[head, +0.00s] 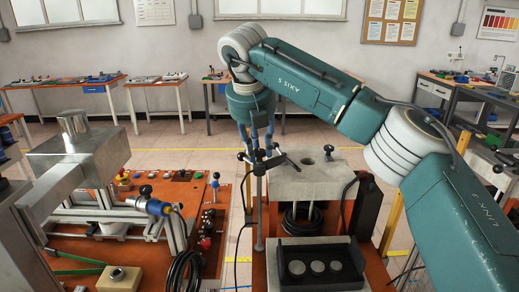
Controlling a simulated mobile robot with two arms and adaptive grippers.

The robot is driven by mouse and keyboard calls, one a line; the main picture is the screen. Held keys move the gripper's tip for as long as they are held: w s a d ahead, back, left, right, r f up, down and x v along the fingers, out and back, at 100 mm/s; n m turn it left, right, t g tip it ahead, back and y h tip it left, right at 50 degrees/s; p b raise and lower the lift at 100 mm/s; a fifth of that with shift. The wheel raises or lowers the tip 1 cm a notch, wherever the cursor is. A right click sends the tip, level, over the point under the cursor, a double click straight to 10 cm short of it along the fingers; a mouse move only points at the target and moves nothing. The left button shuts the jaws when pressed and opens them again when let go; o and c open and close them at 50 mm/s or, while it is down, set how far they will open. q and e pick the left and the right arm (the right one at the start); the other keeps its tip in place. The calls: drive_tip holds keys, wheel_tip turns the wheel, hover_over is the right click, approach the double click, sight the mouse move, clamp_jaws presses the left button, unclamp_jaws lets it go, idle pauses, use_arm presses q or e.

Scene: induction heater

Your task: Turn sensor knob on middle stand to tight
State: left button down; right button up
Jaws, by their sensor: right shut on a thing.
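My right gripper (257,146) points straight down from the teal arm at the top of the middle stand (258,215). Its fingers are shut on the small dark sensor knob (259,156) there. The fingers cover part of the knob, so whether it is loose or tight cannot be seen. The stand is a thin upright grey pole with dark side arms at its top, in front of a grey metal block. My left gripper is not in view.
The grey block (310,178) with a hole stands just right of the pole. A black tray (318,268) holds three round grey pieces in front. An orange bench (120,255) with a coiled black cable (182,272) and fittings lies left. A large metal fixture (75,165) stands far left.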

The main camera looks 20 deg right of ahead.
drive_tip(key=shift+w+r+m, duration=0.2)
drive_tip(key=shift+r+m, duration=0.15)
drive_tip(key=shift+m, duration=0.25)
drive_tip(key=o, duration=1)
drive_tip(key=shift+o, duration=0.8)
drive_tip(key=shift+f, duration=0.2)
drive_tip(key=v, duration=1.2)
drive_tip(key=shift+a, duration=0.3)
drive_tip(key=shift+w, duration=0.15)
